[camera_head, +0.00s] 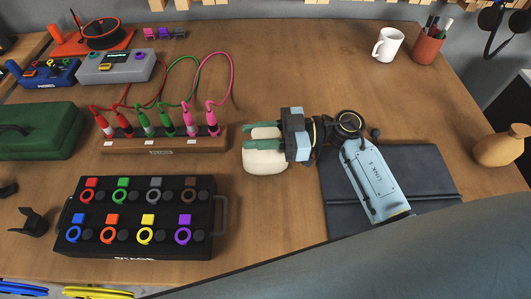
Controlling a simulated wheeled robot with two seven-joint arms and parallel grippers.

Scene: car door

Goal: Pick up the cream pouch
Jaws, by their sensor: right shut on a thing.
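The cream pouch (265,161) is on the wooden table near the middle of the head view. My right gripper (262,138) reaches in from the right, with its green-tipped fingers shut on the upper part of the pouch. The fingers cover part of the pouch. I cannot tell whether the pouch touches the table or is lifted slightly. My left gripper is not in view.
A wooden block (165,145) with several coloured plugs and cables stands left of the pouch. A black box (135,237) with coloured rings is at the front left. A dark mat (425,165) lies under my right arm. A white mug (388,45) stands at the back right.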

